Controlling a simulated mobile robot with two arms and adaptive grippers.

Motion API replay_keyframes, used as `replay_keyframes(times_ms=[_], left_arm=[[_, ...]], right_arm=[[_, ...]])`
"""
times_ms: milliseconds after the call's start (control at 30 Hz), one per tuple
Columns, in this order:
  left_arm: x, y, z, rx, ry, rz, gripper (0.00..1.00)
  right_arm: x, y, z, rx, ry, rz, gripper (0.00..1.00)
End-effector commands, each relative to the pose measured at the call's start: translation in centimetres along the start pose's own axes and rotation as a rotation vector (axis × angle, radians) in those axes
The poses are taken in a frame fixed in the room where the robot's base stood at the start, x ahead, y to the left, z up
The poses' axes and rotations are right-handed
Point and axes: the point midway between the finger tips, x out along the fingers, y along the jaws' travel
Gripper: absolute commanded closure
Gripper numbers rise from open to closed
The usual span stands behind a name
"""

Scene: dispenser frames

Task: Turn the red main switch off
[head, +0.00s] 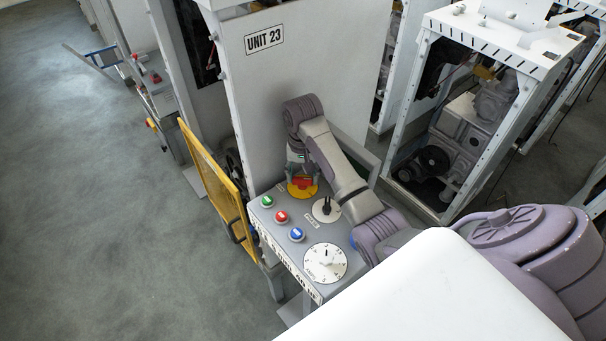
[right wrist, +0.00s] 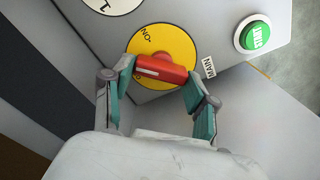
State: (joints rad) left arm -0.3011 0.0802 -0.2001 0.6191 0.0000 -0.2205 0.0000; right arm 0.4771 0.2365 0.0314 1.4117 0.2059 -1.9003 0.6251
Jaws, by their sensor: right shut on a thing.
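The red main switch (head: 303,182) is a rotary handle on a round yellow plate (head: 312,190) at the far end of the grey sloping control panel. In the right wrist view the red handle (right wrist: 165,70) lies across the yellow plate (right wrist: 175,42), tilted slightly down to the right. A partly covered "ON" mark shows on the plate, and a "MAIN" label is beside it. My right gripper (right wrist: 160,73) is shut on the handle, one finger at each end. In the head view my right gripper (head: 298,169) partly hides the switch. My left gripper is not in view.
The panel also carries green (head: 267,201), red (head: 281,217) and blue (head: 296,234) buttons, a black selector (head: 326,207) and a white dial (head: 325,262). A yellow guard (head: 212,180) stands left of the panel. A tall UNIT 23 cabinet (head: 300,70) rises behind it.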

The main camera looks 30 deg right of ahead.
Motion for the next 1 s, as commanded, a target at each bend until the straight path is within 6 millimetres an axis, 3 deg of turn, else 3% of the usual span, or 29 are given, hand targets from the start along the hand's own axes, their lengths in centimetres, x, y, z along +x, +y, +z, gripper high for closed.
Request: replay_keyframes(times_ms=[600,1000], left_arm=[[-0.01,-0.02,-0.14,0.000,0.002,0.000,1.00],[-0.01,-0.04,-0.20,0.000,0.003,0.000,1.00]], right_arm=[[-0.14,-0.23,-0.07,-0.557,0.004,0.000,0.77],[-0.14,-0.34,0.02,-0.755,0.004,-0.001,0.77]])
